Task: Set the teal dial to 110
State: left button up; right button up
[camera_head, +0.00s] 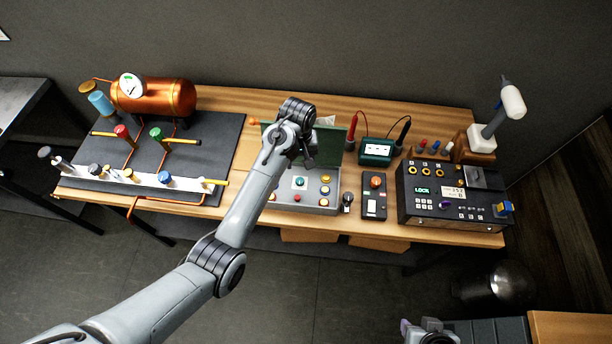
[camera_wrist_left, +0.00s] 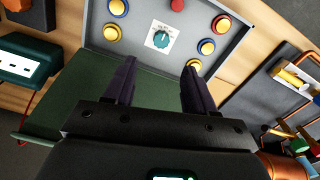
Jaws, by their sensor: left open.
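The teal dial (camera_head: 300,183) sits on a white square plate on the grey control box (camera_head: 322,207). In the left wrist view the teal dial (camera_wrist_left: 161,40) shows beyond the fingertips, roughly centred between them. The plate's markings are too small to read. My left gripper (camera_head: 309,160) is above the back of the box, and in the left wrist view my left gripper (camera_wrist_left: 158,70) is open and empty, apart from the dial. My right gripper (camera_head: 420,328) shows only partly at the bottom edge, far from the box.
Yellow, blue and red buttons surround the dial closely. A green panel (camera_head: 333,142) stands behind the box. A black box with an orange knob (camera_head: 375,183) and a black console (camera_head: 450,193) stand to the right. A copper boiler (camera_head: 155,97) and pipework are at the left.

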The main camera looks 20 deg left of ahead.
aim_at(300, 180)
pick_arm(q)
notch_tip(300, 180, down, 8)
jog(key=shift+s+a+f, duration=0.15)
jog(key=shift+f, duration=1.05)
grip_shut()
